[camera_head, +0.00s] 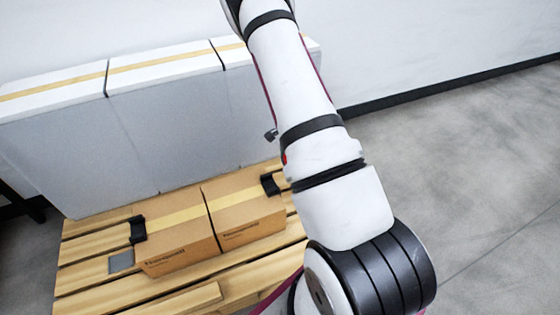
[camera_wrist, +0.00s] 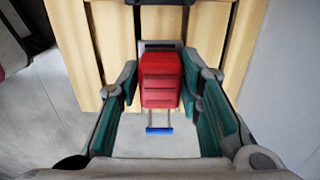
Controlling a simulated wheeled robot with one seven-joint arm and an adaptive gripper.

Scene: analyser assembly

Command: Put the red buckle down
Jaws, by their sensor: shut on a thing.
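The red buckle (camera_wrist: 160,80) is in the middle of the wrist view, with a grey plate at its top end and a thin metal loop with a blue end (camera_wrist: 159,131) at its lower end. My gripper (camera_wrist: 160,76) has its teal-padded fingers on the left and right of the buckle and is shut on it. Wooden slats (camera_wrist: 215,35) lie beneath, with grey floor further down the picture. In the head view the buckle and my gripper do not show.
In the head view, two cardboard boxes (camera_head: 245,228) with black pieces at their sides stand on a slatted wooden pallet (camera_head: 75,253). Large white boxes (camera_head: 65,145) with tan tape stand behind them. Open grey floor (camera_head: 480,170) lies to the right.

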